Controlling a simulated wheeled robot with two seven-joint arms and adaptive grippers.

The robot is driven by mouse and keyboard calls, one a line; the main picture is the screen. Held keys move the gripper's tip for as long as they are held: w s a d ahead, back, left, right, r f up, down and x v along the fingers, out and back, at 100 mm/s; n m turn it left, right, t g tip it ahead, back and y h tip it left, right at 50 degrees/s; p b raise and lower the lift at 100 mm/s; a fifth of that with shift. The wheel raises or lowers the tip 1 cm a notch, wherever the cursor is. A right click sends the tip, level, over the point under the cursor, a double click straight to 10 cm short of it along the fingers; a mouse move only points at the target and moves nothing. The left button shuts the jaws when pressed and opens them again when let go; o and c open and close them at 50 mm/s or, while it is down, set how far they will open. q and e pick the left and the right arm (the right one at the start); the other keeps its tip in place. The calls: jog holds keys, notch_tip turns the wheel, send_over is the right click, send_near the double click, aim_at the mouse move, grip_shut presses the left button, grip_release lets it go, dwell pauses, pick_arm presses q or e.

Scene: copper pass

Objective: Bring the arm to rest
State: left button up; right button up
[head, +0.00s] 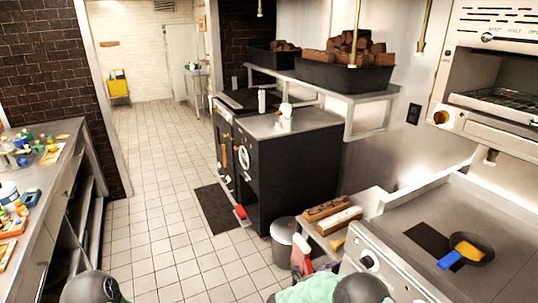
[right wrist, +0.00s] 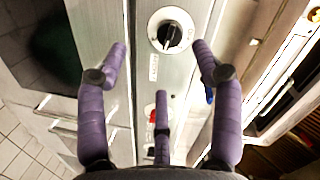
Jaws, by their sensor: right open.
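My right gripper (right wrist: 159,50) shows in the right wrist view with its purple fingers spread wide and nothing between them. Behind the fingers is a metal front panel with a black control knob (right wrist: 173,36) on a pale dial. I cannot tell how far the fingertips are from the panel, and no contact shows. A red part (right wrist: 152,117) shows lower on the panel, near the middle finger. In the head view only rounded dark parts of my arms show at the bottom edge, and neither gripper is seen there. My left gripper is in no frame.
At the right, a small pan (head: 477,250) with something orange in it sits on a steel counter (head: 430,210). A grey bin (head: 283,240) stands beside a dark oven unit (head: 290,165). A cluttered counter (head: 45,195) lines the left.

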jog(key=a+f+n+t+y, duration=0.2)
jog(key=a+f+n+y, duration=0.1)
jog(key=f+n+y, duration=0.5)
jog(key=s+a+f+n+g+y+p, duration=0.1)
jog(key=s+a+f+n+y, duration=0.15)
jog(key=s+f, duration=0.2)
jog(key=s+a+f+n+g+y, duration=0.1)
jog(key=s+a+f+n+y, duration=0.1)
jog(key=s+a+f+n, duration=0.3)
jog(key=s+a+f+n+g+y, duration=0.1)
jog(key=s+a+n+g+y, duration=0.1)
jog(key=s, duration=0.8)
jog(key=s+a+f+n+g+y, duration=0.2)
jog(key=s+a+n+g+y, duration=0.1)
jog(key=s, duration=0.7)
jog(key=shift+s+a+f+g+y, duration=0.2)
jog(key=shift+a+g+y, duration=0.25)
jog(key=shift+a+g, duration=0.5)
jog(key=shift+d, duration=0.2)
